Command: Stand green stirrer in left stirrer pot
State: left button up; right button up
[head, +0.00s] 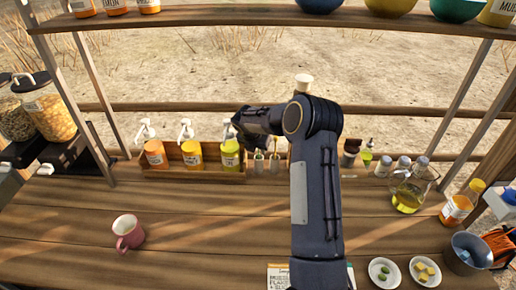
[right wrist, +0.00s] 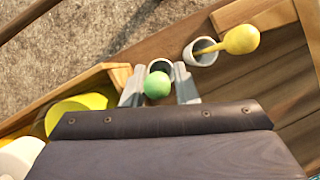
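The green stirrer's round head (right wrist: 157,86) shows in the right wrist view, in front of the left stirrer pot (right wrist: 161,66). Its stem is hidden behind the head, so how deep it sits in the pot cannot be seen. My right gripper (right wrist: 159,82) has its two fingers apart, one on each side of the green head, with small gaps. In the head view my right gripper (head: 240,137) points away over the caddy by the pots. A second grey pot (right wrist: 203,53) holds a yellow stirrer (right wrist: 240,40) leaning right. My left gripper is not in view.
Pump bottles (head: 191,153) stand in a wooden caddy left of the pots. Small bottles and an oil jug (head: 408,192) stand to the right. A pink mug (head: 127,232) is front left. A shelf (head: 230,16) runs above. The middle counter is mostly clear.

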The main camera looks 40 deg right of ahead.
jog(key=s+a+r+m+y+b, duration=0.1)
jog(key=s+a+r+m, duration=0.2)
jog(key=s+a+r, duration=0.35)
jog(key=s+a+r+m+y+b, duration=0.1)
jog(key=s+a+r+m, duration=0.25)
jog(key=r, duration=0.65)
jog(key=s+a+f+m+t+y, duration=0.1)
jog(key=s+a+m+y, duration=0.2)
jog(key=s+a+m, duration=0.6)
jog(key=s+a+f+m+t+y, duration=0.1)
jog(key=s+a+m+t+y, duration=0.1)
jog(key=s+a+m, duration=0.7)
jog(key=s+m+y, duration=0.1)
jog(key=s, duration=0.6)
jog(key=shift+a+f, duration=0.25)
jog(key=shift+f, duration=0.15)
